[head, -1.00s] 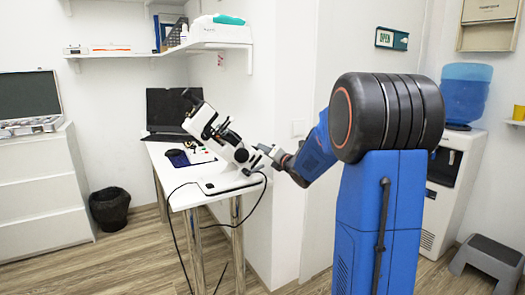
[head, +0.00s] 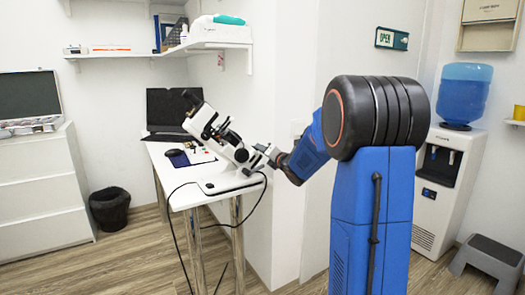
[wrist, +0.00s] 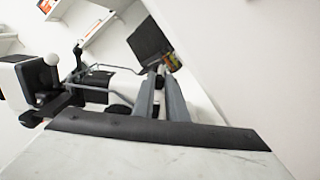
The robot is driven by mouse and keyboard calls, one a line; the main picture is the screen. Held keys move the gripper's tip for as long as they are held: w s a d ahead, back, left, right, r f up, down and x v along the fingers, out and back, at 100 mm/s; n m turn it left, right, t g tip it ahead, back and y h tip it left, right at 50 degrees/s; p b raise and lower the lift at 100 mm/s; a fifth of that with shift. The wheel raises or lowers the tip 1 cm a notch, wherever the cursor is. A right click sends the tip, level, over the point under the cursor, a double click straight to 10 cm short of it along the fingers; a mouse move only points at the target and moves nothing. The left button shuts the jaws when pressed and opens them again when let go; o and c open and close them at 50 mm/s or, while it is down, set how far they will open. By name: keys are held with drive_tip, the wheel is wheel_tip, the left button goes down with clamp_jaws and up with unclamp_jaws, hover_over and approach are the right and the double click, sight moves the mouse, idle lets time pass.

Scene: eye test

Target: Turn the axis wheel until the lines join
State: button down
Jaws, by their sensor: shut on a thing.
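A white and black eye instrument (head: 207,122) stands tilted on the white table (head: 222,184), with its eyepiece end up to the left. My gripper (head: 262,150) is at its lower right side. In the wrist view the two grey fingers of my gripper (wrist: 159,86) are close together, shut on a small part between them; I take it for the axis wheel, but the fingers mostly hide it. The instrument's black and white parts (wrist: 50,78) show left of the fingers. The lines to be joined are not visible in either view.
A dark laptop (head: 172,108) stands at the table's back, and a dark blue pad (head: 178,158) lies on the table. A black cable (head: 236,224) hangs off the front edge. A wall corner is close to the right of my gripper.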

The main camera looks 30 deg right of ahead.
drive_tip(key=shift+s+a+f+h, duration=0.15)
drive_tip(key=shift+h, duration=0.25)
drive_tip(key=shift+m, duration=0.3)
drive_tip(key=c, duration=1.8)
unclamp_jaws()
drive_tip(key=shift+o, duration=0.2)
drive_tip(key=s+f, duration=0.1)
drive_tip(key=s, duration=1.6)
drive_tip(key=shift+s+a, duration=0.2)
drive_tip(key=shift+s, duration=0.05)
